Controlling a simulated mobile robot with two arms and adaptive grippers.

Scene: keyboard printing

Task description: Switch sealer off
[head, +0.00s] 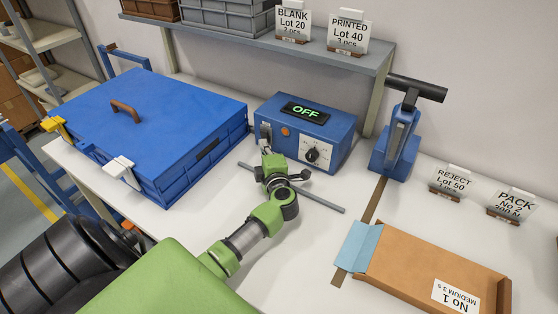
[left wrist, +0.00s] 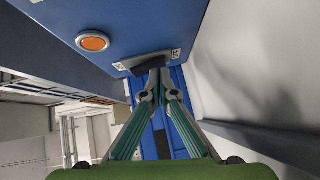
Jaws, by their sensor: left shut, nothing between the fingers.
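The sealer (head: 305,133) is a blue box on the white table, and its display (head: 305,112) reads OFF in green. Its front has a switch plate (head: 265,130) at the left, an orange button (head: 286,131) and a dial (head: 318,152). My left gripper (head: 266,150) is shut and empty in front of the switch plate. In the left wrist view the closed fingertips (left wrist: 158,74) are at the dark switch (left wrist: 148,61), partly covering it. I cannot tell whether they touch. The orange button (left wrist: 92,41) shows unlit to the left. My right gripper is out of view.
A closed blue case (head: 150,125) with a brown handle stands left of the sealer. A blue press with a black handle (head: 402,135) stands to the right. A brown carton (head: 430,265) lies at the front right. A shelf (head: 270,45) runs above the sealer.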

